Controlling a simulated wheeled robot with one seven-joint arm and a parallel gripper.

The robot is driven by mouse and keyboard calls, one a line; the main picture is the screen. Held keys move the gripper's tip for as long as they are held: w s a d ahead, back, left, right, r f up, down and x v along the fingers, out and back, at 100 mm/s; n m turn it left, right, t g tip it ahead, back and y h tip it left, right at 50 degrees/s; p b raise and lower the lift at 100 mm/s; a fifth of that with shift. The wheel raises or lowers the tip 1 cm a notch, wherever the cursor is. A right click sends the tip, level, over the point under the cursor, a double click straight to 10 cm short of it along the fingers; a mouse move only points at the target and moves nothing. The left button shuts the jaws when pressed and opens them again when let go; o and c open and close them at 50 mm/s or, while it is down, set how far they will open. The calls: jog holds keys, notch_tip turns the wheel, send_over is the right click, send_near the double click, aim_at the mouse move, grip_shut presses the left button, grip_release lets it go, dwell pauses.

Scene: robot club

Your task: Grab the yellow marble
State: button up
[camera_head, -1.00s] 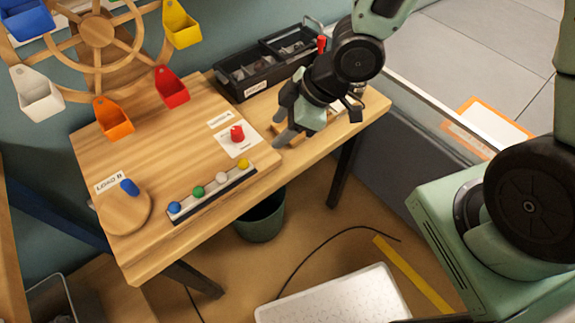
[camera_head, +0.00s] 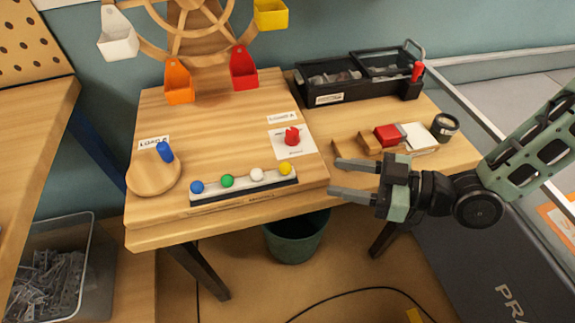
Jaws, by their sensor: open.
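The yellow marble (camera_head: 284,168) sits at the right end of a white rack (camera_head: 240,189) near the front edge of the raised wooden board. Left of it in the same rack are a white marble (camera_head: 257,174), a green marble (camera_head: 227,181) and a blue marble (camera_head: 196,187). My gripper (camera_head: 333,178) is open and empty, its two fingers pointing left towards the yellow marble. In the picture the fingertips are a short way right of the marble and do not touch it. Their exact height is hard to tell.
Small blocks, including a red one (camera_head: 387,134), and a black toolbox (camera_head: 345,95) lie behind my gripper.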

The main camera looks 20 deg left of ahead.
aim_at(291, 169)
jog(key=a, duration=0.6)
jog(key=a+f+p, duration=0.1)
jog(key=a, duration=0.2)
jog(key=shift+w+a, duration=0.1)
jog(key=shift+a, duration=0.05)
grip_shut()
